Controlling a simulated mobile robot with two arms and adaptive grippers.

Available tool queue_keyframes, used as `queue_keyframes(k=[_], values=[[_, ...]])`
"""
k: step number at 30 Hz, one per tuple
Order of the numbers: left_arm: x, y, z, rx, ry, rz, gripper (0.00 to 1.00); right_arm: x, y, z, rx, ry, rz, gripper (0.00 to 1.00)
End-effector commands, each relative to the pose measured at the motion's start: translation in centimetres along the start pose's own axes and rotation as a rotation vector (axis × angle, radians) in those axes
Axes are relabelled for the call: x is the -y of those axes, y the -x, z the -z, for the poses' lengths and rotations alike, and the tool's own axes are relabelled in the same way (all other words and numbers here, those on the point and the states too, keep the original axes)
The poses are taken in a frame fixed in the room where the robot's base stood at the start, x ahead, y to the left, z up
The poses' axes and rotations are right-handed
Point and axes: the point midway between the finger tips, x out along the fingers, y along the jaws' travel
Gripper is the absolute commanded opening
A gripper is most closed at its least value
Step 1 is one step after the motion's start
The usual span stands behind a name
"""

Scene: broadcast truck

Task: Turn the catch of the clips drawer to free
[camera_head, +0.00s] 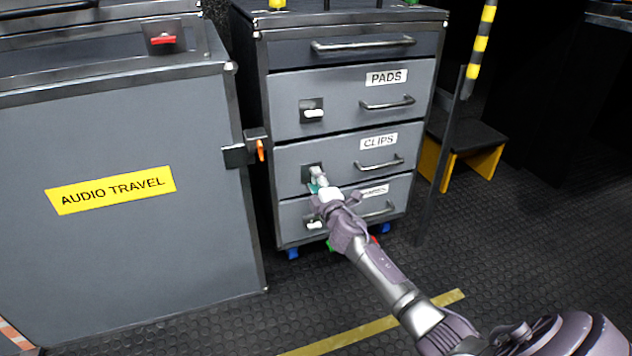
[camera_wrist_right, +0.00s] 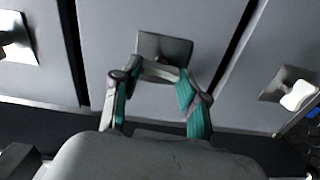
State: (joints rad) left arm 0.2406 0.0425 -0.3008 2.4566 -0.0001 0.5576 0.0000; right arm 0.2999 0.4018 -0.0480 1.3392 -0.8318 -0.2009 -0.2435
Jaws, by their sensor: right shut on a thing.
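The clips drawer (camera_head: 346,165) is the grey drawer labelled CLIPS, closed in the dark cabinet. Its catch has a dark square plate (camera_head: 309,172) at the drawer's left side; the plate also shows in the right wrist view (camera_wrist_right: 165,47). My right gripper (camera_head: 318,184) is at this catch, its teal-padded fingers (camera_wrist_right: 160,88) on either side of the catch's lever. My left gripper is not in view.
The pads drawer (camera_head: 345,92) above and a lower drawer (camera_head: 290,213) have similar catches with white levers (camera_head: 313,113), (camera_head: 314,225). A grey AUDIO TRAVEL case (camera_head: 130,245) stands close on the left. A striped post (camera_head: 481,45) and step (camera_head: 465,135) stand right.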

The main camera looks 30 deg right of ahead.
Motion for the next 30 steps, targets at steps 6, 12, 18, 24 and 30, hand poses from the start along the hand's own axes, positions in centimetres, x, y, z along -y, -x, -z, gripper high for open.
queue_keyframes(k=[6, 12, 18, 24, 30], values=[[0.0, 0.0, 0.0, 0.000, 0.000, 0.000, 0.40, 0.1, 0.0, 0.1, -0.002, -0.001, 0.001, 0.09], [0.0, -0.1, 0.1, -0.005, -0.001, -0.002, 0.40, 0.1, 0.0, 0.1, -0.002, -0.001, 0.001, 0.69], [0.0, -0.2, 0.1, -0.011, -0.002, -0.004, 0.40, 0.0, 0.0, 0.0, -0.001, -0.002, 0.001, 0.69], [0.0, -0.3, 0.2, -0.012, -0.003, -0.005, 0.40, 0.1, 0.8, 0.0, -0.001, 0.000, 0.000, 0.69], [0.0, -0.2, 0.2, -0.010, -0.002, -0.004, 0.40, 0.2, 4.5, 0.0, -0.002, 0.001, 0.003, 0.69]])
